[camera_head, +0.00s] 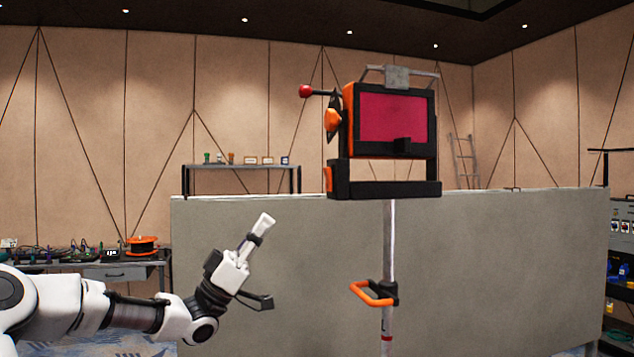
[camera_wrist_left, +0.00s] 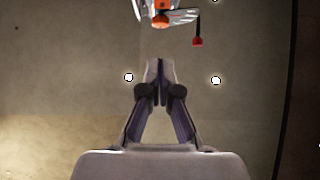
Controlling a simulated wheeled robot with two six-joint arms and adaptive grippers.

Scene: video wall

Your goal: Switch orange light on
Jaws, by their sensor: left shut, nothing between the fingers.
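A device with a magenta-lit screen (camera_head: 392,118) and a black and orange housing stands on a silver pole (camera_head: 388,240). A red ball knob (camera_head: 305,91) sticks out from its left side, above an orange part (camera_head: 332,119). I cannot tell which part is the orange light or its switch. My left gripper (camera_head: 265,222) is below and left of the device, pointing up, clear of it. In the left wrist view its fingers (camera_wrist_left: 160,68) are shut and empty. Beyond them, at the top, show an orange part (camera_wrist_left: 160,19) and the red knob (camera_wrist_left: 197,42). My right gripper is not in view.
An orange handle (camera_head: 372,294) sticks out from the pole's lower part. A long grey partition (camera_head: 480,260) stands behind the pole. A bench (camera_head: 115,272) with cables and an orange reel (camera_head: 142,244) is at the left. Shelves (camera_head: 620,225) are at the right edge.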

